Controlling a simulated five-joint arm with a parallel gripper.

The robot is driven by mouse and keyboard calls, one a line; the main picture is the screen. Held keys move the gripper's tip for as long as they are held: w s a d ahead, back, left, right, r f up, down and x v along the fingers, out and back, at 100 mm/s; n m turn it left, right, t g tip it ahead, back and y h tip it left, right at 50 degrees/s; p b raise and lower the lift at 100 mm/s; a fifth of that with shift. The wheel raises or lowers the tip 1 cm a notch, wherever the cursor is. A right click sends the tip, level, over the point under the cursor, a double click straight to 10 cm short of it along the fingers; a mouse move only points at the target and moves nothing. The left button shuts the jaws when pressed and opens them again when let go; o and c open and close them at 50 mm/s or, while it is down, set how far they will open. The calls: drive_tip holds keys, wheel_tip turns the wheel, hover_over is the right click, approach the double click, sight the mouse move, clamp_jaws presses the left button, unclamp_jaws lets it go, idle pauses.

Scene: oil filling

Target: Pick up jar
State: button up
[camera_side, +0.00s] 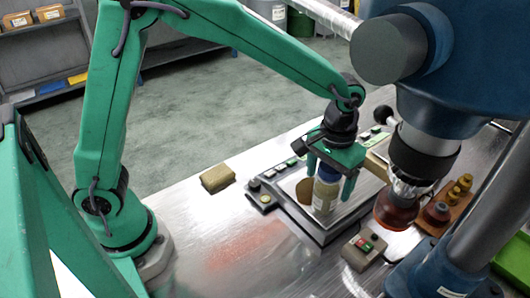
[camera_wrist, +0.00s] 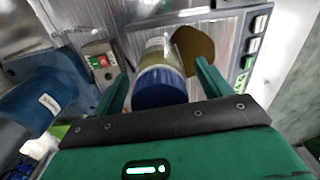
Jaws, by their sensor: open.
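The jar (camera_side: 324,194) stands upright on a flat metal panel with buttons. It has a blue lid and a pale yellowish body with a white label. In the wrist view the jar's blue lid (camera_wrist: 160,88) shows between the fingers. My green gripper (camera_side: 332,176) is open above the jar, its two fingers down on either side of the lid. In the wrist view my gripper (camera_wrist: 160,82) has a gap between each finger and the lid. The jar's far side and base are partly hidden.
A brown round disc (camera_wrist: 193,48) lies beside the jar. A large blue drill-like machine (camera_side: 425,150) stands close to the right. A small box with red and green buttons (camera_side: 364,246) sits in front.

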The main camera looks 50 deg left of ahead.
drive_tip(key=c, duration=1.5)
drive_tip(key=shift+o, duration=0.2)
drive_tip(key=shift+r, duration=5.05)
